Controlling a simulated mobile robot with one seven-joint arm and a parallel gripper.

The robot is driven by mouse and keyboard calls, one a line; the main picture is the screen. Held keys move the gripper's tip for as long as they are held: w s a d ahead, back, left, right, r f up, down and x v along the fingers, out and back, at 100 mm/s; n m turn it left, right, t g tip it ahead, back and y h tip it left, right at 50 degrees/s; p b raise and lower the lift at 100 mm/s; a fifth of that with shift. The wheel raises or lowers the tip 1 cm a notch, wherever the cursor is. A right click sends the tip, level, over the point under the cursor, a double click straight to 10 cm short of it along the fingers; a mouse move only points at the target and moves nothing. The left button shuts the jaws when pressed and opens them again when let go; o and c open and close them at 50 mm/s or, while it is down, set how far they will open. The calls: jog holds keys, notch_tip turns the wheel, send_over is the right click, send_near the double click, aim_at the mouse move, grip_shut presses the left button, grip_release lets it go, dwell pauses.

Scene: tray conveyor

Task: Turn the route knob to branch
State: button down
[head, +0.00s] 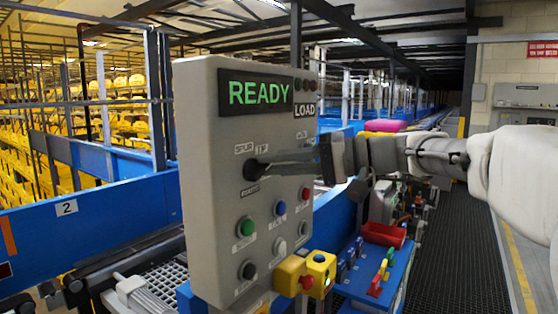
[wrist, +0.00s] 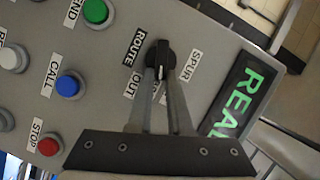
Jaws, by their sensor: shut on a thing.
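The black route knob (head: 252,170) sits on the grey control panel (head: 200,120), under the lit READY display. It also shows in the wrist view (wrist: 161,52), with a white mark at its lower end, between the finger ends. My gripper (head: 268,167) reaches in from the right and is shut on the knob; its fingers converge there in the wrist view (wrist: 161,78). A dark ROUTE label (wrist: 135,45) and white OUT (wrist: 130,85) and SPUR (wrist: 191,65) labels surround the knob. Another label is partly hidden by a finger. I see no label reading branch.
Below the knob are green (head: 245,227), blue (head: 279,208), red (head: 305,194), white and black buttons. A blue bench (head: 375,262) with coloured parts stands beyond. The walkway at right is clear.

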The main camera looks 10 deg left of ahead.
jog(key=shift+f+m+y, duration=0.25)
jog(key=shift+m+y, duration=0.15)
jog(key=shift+m, duration=0.4)
jog(key=c, duration=0.8)
grip_release()
jog(key=shift+a, duration=0.1)
jog(key=shift+c, duration=0.2)
jog(key=d+r, duration=0.1)
jog(key=d, duration=1.6)
jog(key=shift+d+p, duration=0.25)
jog(key=shift+p, duration=0.05)
